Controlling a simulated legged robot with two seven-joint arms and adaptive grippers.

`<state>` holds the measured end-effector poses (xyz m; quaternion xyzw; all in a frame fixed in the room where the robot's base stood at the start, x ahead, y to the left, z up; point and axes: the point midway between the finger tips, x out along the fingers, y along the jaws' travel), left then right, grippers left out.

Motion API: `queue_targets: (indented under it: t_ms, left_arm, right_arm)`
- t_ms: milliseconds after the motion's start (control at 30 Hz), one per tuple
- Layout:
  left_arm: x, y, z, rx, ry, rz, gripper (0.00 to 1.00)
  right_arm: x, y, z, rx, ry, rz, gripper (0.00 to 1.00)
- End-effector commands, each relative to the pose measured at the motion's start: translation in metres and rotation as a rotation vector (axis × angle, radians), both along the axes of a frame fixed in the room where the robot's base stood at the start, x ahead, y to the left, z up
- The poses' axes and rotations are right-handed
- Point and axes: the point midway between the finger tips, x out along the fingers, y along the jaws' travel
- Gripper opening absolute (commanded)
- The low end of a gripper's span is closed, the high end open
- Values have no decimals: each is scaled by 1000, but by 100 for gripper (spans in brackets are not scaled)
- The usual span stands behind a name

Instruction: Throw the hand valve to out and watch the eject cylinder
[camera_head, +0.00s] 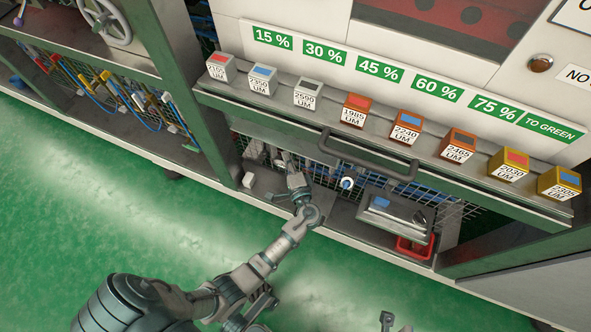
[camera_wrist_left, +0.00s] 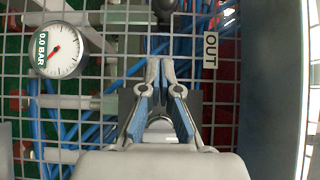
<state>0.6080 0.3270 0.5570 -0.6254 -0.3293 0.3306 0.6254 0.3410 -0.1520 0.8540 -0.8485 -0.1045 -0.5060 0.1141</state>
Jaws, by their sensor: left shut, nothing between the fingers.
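My left gripper (camera_head: 287,160) reaches into the low opening under the front rail, against the wire mesh. In the left wrist view its fingers (camera_wrist_left: 160,64) are shut and empty, in front of the mesh. An OUT label (camera_wrist_left: 210,50) is just right of the fingertips. A dark rounded part (camera_wrist_left: 163,8) shows above them; I cannot tell whether it belongs to the hand valve. A small part of my right gripper (camera_head: 389,321) shows at the bottom edge.
A gauge (camera_wrist_left: 56,50) reads 0.0 BAR. The front rail and handle (camera_head: 368,155) overhang the opening. Several labelled blocks (camera_head: 355,110) line the ledge above. A grey box (camera_head: 392,222) and a red bin (camera_head: 414,247) stand right. The green floor (camera_head: 70,220) is clear.

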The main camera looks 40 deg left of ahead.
Motion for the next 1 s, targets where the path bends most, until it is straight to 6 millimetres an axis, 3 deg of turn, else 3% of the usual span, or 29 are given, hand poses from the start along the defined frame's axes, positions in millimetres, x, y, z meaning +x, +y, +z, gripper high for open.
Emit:
queue_targets:
  t_ms: [300,1000]
  left_arm:
    - [-23,30,0,1,1,1,0]
    - [-30,35,2,1,-1,-48,0]
  right_arm:
    - [3,0,3,1,-10,-1,40]
    - [-1,0,7,2,-15,-1,40]
